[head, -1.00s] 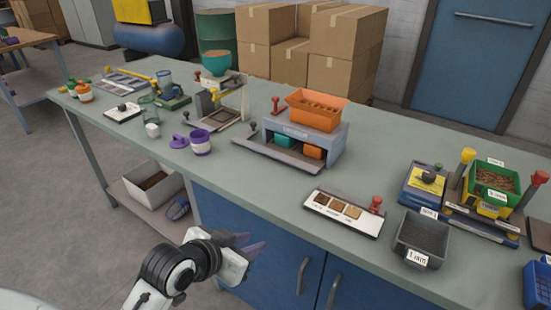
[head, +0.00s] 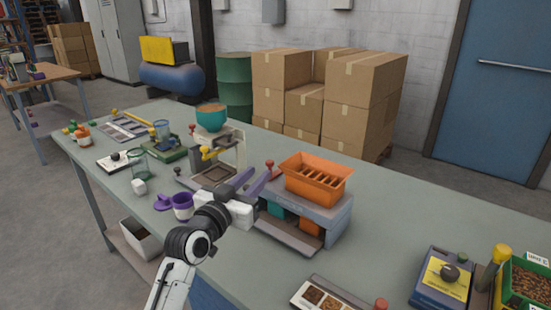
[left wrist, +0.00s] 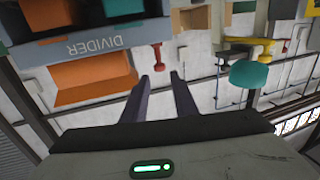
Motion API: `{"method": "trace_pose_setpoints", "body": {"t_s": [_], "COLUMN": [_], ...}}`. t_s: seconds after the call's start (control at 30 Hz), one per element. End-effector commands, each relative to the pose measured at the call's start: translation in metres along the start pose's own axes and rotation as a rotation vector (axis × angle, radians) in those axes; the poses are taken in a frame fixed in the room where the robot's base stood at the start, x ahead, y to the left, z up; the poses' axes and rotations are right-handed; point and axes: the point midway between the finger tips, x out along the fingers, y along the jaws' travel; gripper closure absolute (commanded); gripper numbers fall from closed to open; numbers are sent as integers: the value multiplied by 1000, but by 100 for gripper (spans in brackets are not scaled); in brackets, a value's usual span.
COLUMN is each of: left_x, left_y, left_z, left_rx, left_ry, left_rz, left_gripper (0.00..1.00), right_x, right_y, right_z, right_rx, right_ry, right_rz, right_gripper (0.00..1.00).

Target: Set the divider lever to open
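The divider (head: 322,214) is a grey box with an orange slotted hopper (head: 318,178) on top and teal and orange bins in its front. Its lever (head: 269,165) has a red knob and stands at the box's left end. The left wrist view shows the divider's label upside down (left wrist: 102,43) and the red lever (left wrist: 157,56). My left gripper (head: 261,173) is raised beside the divider's left end, fingers toward the lever. In the left wrist view its fingers (left wrist: 161,76) are apart and empty, with the lever just beyond their tips. My right gripper is out of view.
A press-like stand with a teal bowl (head: 211,117) is left of the divider. A purple cup (head: 182,206) stands near my left arm. A sample tray (head: 325,295) lies at the front, and a yellow-topped unit (head: 441,280) at the right. Bench between is clear.

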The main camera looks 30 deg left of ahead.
Motion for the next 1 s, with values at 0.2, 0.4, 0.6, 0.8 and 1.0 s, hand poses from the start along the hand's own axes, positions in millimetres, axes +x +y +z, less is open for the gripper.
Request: {"method": "trace_pose_setpoints", "body": {"t_s": [0.2,0.4,0.6,0.8,1.0], "left_x": [43,73,84,85,85], "left_y": [0,0,1,1,0], "left_z": [-2,-1,0,0,0], "left_rx": [-2,0,1,1,1], "left_ry": [2,1,-1,-1,-1], "left_rz": [1,1,1,1,1], "left_gripper": [74,74,74,74,99], "right_x": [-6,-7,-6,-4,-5], "right_y": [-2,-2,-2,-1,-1], "right_z": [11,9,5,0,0], "right_rx": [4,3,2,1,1], "right_ry": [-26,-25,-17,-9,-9], "right_rz": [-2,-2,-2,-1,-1], "right_gripper": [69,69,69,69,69]}}
